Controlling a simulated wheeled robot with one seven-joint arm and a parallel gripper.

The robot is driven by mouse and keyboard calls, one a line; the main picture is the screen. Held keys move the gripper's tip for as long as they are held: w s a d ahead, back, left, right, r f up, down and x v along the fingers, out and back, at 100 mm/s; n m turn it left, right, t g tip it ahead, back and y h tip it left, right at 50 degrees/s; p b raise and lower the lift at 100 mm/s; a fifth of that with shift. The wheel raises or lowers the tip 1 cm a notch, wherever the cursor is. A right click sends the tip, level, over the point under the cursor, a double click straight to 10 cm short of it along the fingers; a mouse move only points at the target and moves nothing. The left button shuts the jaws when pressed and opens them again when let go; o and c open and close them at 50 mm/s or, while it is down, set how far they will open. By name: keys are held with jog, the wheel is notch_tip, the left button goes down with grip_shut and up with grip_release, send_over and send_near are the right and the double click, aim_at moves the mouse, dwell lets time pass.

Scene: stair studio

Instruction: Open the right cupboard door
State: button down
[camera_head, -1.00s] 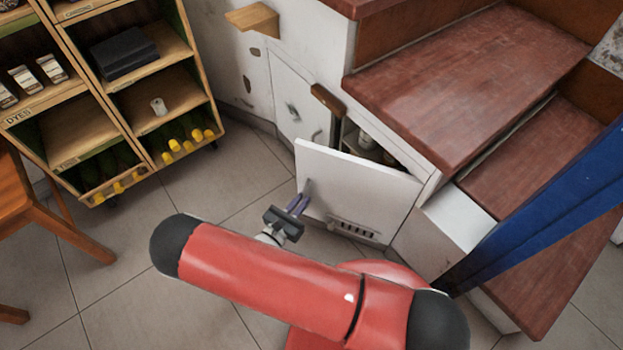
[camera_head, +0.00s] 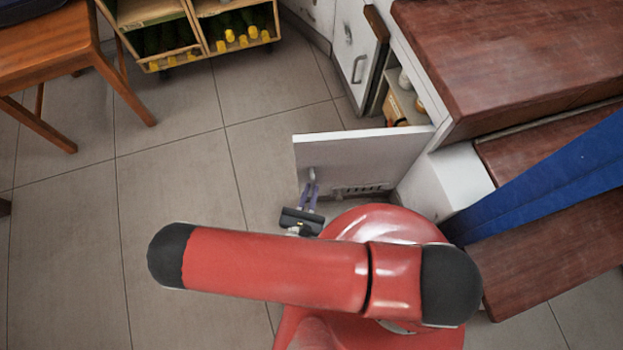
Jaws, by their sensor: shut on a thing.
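The right cupboard door (camera_head: 358,155) is a white panel under the wooden stairs. It is swung wide open, out from its frame, with a vent grille low on it. Its small handle (camera_head: 311,174) is near the free left edge. My gripper (camera_head: 309,192) has its purple fingers shut on that handle, with the dark gripper body just below it. The open cupboard inside (camera_head: 397,103) shows shelves with jars and a box. The fine contact of the fingers on the handle is small in view.
Wooden stairs (camera_head: 500,60) and a blue panel (camera_head: 560,180) are at the right. A wooden shelf (camera_head: 205,50) and a wooden chair (camera_head: 60,60) are at the upper left. Tiled floor (camera_head: 180,180) is clear at the left.

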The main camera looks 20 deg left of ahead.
jog(key=shift+s+d+h, duration=0.3)
jog(key=shift+s+d, duration=0.75)
jog(key=shift+d, duration=0.25)
jog(key=c, duration=1.5)
grip_release()
jog(key=shift+w, duration=0.1)
jog(key=shift+a, duration=0.1)
